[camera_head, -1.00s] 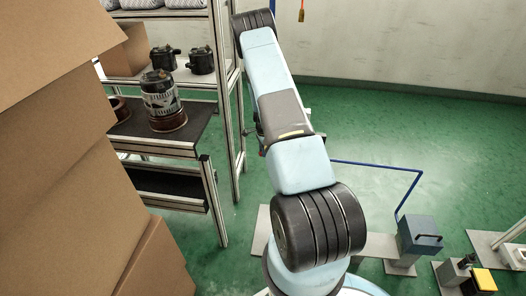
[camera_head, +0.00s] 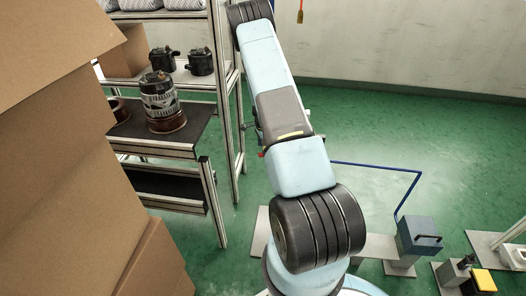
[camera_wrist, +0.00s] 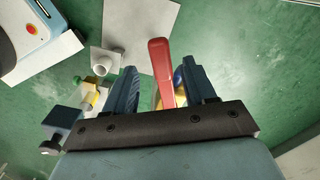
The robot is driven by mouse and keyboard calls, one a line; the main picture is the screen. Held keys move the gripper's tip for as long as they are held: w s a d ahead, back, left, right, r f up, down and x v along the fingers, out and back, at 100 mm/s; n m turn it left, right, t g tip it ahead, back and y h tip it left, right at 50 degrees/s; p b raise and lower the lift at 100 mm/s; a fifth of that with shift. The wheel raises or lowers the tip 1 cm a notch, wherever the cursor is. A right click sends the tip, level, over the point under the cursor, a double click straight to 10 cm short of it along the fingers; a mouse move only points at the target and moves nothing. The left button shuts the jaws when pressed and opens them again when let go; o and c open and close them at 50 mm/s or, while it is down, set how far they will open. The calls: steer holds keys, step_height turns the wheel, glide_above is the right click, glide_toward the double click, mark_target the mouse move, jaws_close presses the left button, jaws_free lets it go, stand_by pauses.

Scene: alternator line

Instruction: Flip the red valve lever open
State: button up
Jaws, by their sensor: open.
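The red valve lever (camera_wrist: 161,72) shows in the wrist view as a long red handle, standing between the two fingers of my gripper (camera_wrist: 158,82). The blue fingers are open, one on each side of the lever, with a visible gap on both sides. A bit of yellow (camera_wrist: 181,98) shows beside the lever's lower part, near the right finger. The lever's base is hidden behind the gripper's dark palm bar. In the head view my arm hides the gripper, and I cannot make out the whole lever there.
A shelf rack (camera_head: 208,150) with dark parts and an alternator-like unit (camera_head: 161,100) stands at the left. Cardboard boxes (camera_head: 70,170) fill the near left. A blue pipe (camera_head: 375,167) and a grey-blue box (camera_head: 419,236) stand at the right. Green floor behind is clear.

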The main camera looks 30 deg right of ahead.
step_height(320, 180, up, 10)
stand_by(0.4)
steer(key=shift+c, duration=0.4)
